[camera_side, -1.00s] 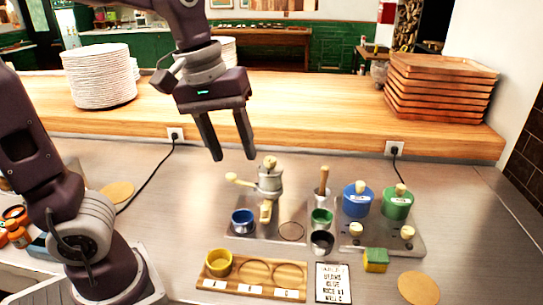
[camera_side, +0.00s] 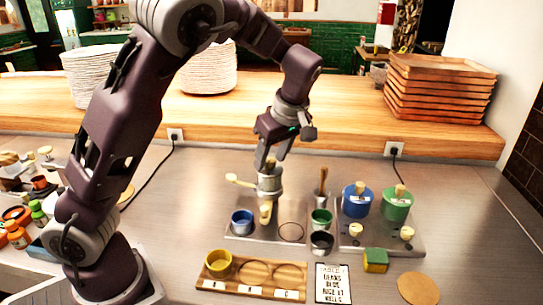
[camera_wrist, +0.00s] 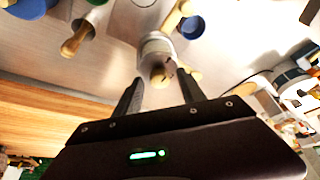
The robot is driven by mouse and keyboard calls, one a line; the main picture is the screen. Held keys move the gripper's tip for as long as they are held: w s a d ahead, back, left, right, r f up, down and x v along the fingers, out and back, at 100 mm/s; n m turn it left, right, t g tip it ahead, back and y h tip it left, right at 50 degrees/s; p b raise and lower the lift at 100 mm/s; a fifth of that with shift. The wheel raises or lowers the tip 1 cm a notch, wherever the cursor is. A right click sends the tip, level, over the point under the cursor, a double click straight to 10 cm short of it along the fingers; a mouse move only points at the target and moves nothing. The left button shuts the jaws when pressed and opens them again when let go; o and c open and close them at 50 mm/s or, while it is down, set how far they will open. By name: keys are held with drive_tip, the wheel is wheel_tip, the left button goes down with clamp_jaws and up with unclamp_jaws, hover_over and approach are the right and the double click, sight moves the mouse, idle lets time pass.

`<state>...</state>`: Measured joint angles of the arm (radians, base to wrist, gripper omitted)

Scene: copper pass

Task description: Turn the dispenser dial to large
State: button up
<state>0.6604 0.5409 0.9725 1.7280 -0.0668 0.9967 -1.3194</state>
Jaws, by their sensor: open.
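A blue dispenser (camera_side: 357,201) and a green dispenser (camera_side: 397,205) stand on a metal base at the right in the side view. A pale round dial (camera_side: 355,229) sits in front of the blue one and another dial (camera_side: 407,233) in front of the green one. Their settings are too small to read. My gripper (camera_side: 271,163) is open, pointing down just above the grinder (camera_side: 269,181), left of the dispensers.
A wooden tray (camera_side: 232,284) holds a yellow cup (camera_side: 218,262). A sponge (camera_side: 375,260) and a printed card (camera_side: 333,283) lie in front.

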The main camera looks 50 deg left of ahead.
clamp_jaws()
drive_tip(key=shift+m, duration=0.3)
drive_tip(key=m, duration=0.2)
drive_tip(key=m+t, duration=0.1)
drive_tip(key=shift+s+m+t+h, duration=0.15)
drive_tip(key=shift+m+t+h, duration=0.15)
drive_tip(key=shift+m, duration=0.1)
drive_tip(key=m, duration=0.2)
drive_tip(key=m+t, duration=0.1)
drive_tip(key=m, duration=0.1)
drive_tip(key=shift+s+a+m+t+h, duration=0.1)
drive_tip(key=shift+m+t+h, duration=0.2)
drive_tip(key=shift+h, duration=0.1)
drive_tip(key=m+h, duration=0.1)
drive_tip(key=m, duration=0.1)
drive_tip(key=m+t, duration=0.1)
drive_tip(key=m, duration=0.2)
drive_tip(key=shift+a+h, duration=0.15)
drive_tip(key=shift+h, duration=0.25)
drive_tip(key=shift+m+h, duration=0.6)
drive_tip(key=shift+m, duration=1.2)
